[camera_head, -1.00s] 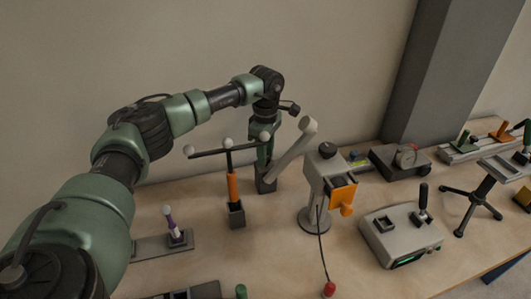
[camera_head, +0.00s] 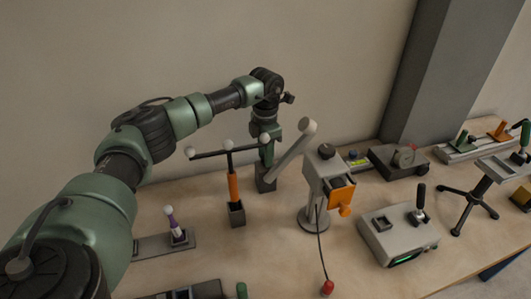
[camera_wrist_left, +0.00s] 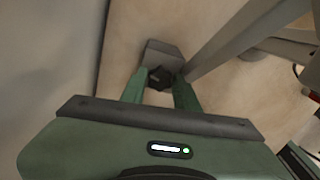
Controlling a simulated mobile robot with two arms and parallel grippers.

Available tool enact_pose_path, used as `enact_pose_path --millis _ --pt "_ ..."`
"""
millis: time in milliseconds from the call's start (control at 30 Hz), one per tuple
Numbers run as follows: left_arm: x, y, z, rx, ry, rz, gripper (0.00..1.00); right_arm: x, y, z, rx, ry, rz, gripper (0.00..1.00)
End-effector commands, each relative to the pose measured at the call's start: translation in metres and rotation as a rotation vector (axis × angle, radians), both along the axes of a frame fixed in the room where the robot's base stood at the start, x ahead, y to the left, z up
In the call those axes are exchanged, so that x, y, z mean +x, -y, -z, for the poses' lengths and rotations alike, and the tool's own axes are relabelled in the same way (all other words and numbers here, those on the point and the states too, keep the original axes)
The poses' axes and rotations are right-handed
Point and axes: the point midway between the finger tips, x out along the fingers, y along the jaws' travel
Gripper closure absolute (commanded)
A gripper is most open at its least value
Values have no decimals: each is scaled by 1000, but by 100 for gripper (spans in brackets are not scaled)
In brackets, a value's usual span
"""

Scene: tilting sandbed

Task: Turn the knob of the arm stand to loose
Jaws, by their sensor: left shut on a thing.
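The arm stand has a dark grey foot (camera_head: 265,184) and a pale grey arm (camera_head: 290,152) that slants up to the right, ending in a rounded white tip. In the left wrist view its foot (camera_wrist_left: 163,52) and slanting arm (camera_wrist_left: 235,32) show again. Its black lobed knob (camera_wrist_left: 160,78) sits between the green fingers of my left gripper (camera_wrist_left: 160,90), which is shut on it. In the head view my left gripper (camera_head: 266,160) points down at the stand from behind the arm, and the knob is hidden there. My right gripper is in neither view.
A T-shaped stand with an orange handle (camera_head: 233,185) is close on the left. A grey post unit with an orange drawer (camera_head: 341,195) stands close on the right. A grey control box (camera_head: 400,236) is farther right. The wall is close behind.

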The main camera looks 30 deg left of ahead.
Motion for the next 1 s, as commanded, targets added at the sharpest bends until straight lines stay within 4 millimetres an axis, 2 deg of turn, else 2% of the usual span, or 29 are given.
enact_pose_path --millis 200,433,1000 --pt "1 -1 -3 0 6 -143 100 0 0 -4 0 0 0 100" --pt "2 -1 -3 0 7 -232 100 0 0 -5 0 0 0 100" --pt "2 -1 -3 -1 7 -267 100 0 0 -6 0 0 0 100"
